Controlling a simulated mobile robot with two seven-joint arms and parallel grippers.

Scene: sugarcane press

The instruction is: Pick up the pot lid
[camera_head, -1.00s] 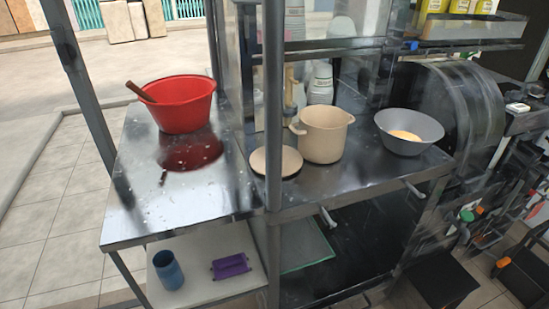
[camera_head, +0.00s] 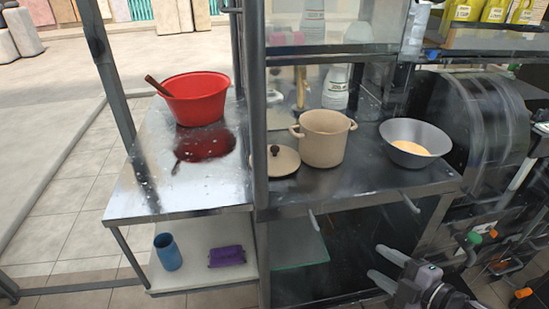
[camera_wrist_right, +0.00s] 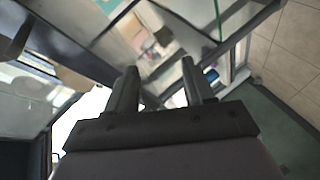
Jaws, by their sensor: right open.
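The pot lid (camera_head: 285,163) is a flat beige disc with a dark knob. It lies on the steel counter beside the beige pot (camera_head: 323,145), and its left edge is close to or behind a metal post. The pot stands upright and has two side handles. My right gripper (camera_head: 377,263) is at the lower right of the head view, in front of and below the counter edge, well apart from the lid. Its two fingers are spread and empty, and they also show apart in the right wrist view (camera_wrist_right: 160,70). I cannot make out the lid there. My left gripper is not in view.
A metal post (camera_head: 254,100) rises just left of the lid. A grey bowl (camera_head: 415,135) stands right of the pot, and a red basin (camera_head: 195,103) with a brown handle stands on the left table.

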